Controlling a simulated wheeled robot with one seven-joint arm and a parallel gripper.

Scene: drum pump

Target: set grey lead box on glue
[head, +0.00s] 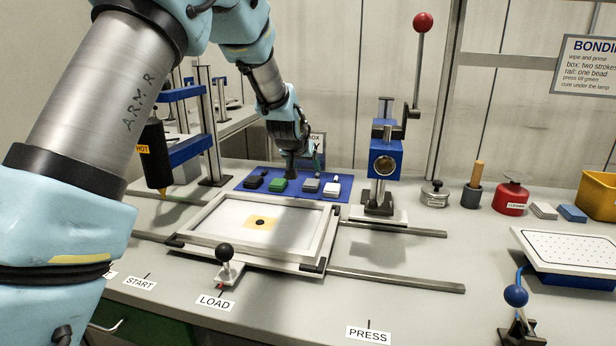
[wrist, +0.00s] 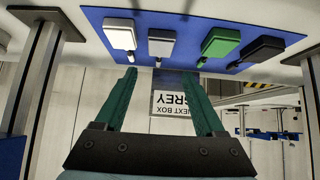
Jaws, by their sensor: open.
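The grey lead box (head: 311,184) lies on a blue mat (head: 345,190) between a green box (head: 279,184) and a white box (head: 332,188). It also shows in the wrist view (wrist: 161,43), ahead of and between my fingertips. My gripper (head: 304,168) is open and empty, just above and behind the boxes in the head view. Its two teal fingers (wrist: 161,76) point toward the mat, apart from the box. A dark spot, apparently the glue (head: 260,222), sits on a yellow-tan square in the white-framed tray (head: 200,236) at the LOAD label.
A black box (head: 254,182) lies at the mat's left end. A sign reading "NEXT BOX GREY" (wrist: 175,103) stands behind the mat. A blue press (head: 386,160) stands right of it, and a dispenser marked HOT (head: 154,150) stands left. A black-knobbed lever (head: 226,254) rises at the tray's front.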

